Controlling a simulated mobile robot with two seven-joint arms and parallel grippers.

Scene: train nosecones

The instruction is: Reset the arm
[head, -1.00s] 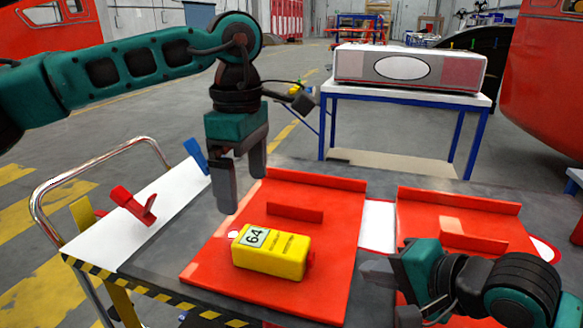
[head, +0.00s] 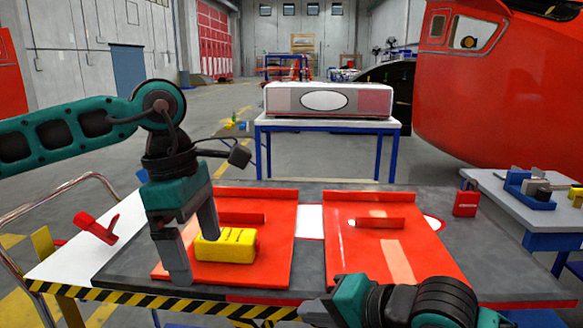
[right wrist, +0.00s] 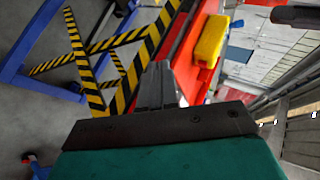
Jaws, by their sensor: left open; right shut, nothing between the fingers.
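My left gripper (head: 193,250) is open and points down over the left red panel (head: 276,262), at the left side of the yellow block (head: 228,246). It hides the block's left end, and I cannot tell whether they touch. My right gripper (head: 312,310) is low at the front edge of the table, shut and empty, apart from the block. In the right wrist view its fingers (right wrist: 158,88) show in front of the striped table edge, with the yellow block (right wrist: 210,42) beyond on the red panel.
A second red panel (head: 440,262) lies to the right on the grey table, whose front edge has a black and yellow stripe (head: 130,299). A side table (head: 545,212) is at the right. A white-topped table (head: 300,122) stands behind.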

